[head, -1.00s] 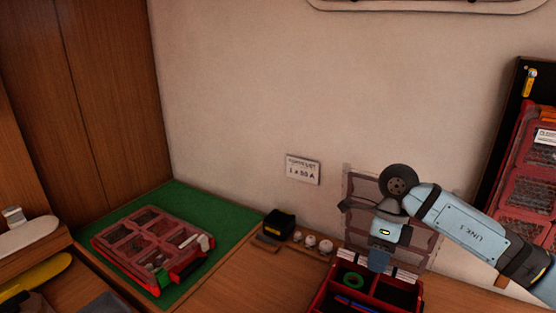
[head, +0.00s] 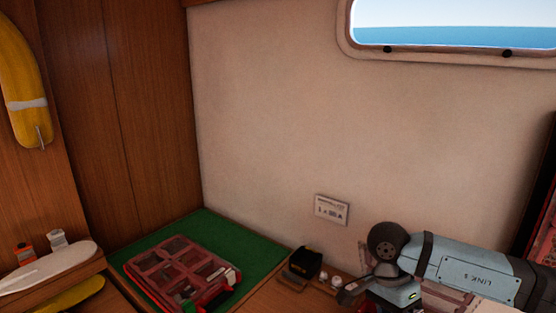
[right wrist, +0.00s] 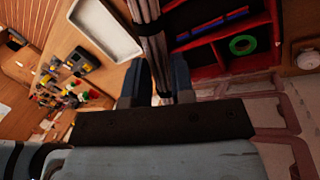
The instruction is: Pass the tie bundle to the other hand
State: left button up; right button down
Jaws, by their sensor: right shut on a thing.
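The tie bundle (right wrist: 148,28) is a sheaf of pale grey strips with a dark band around it, running up out of the right wrist view. My right gripper (right wrist: 162,78) is shut on it, with a dark blue finger on each side. In the head view my right arm (head: 455,272) reaches in from the right. Its fingers and the bundle cannot be made out there. My left gripper is in neither view.
A red open organizer with a green ring (right wrist: 243,44) lies beside the bundle. A pale tray (right wrist: 104,28) and small loose parts (right wrist: 62,82) are on the other side. A closed red case (head: 180,272) lies on a green mat (head: 243,245) in the corner.

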jog(key=s+f+n+t, duration=0.1)
jog(key=n, duration=0.3)
jog(key=s+d+f+n+t+h, duration=0.1)
jog(key=f+n, duration=0.1)
jog(key=n, duration=0.2)
jog(key=s+d+f+n+t+h, duration=0.1)
jog(key=n, duration=0.3)
jog(key=shift+f+n, duration=0.15)
jog(key=shift+n, duration=0.25)
jog(key=shift+a, duration=0.1)
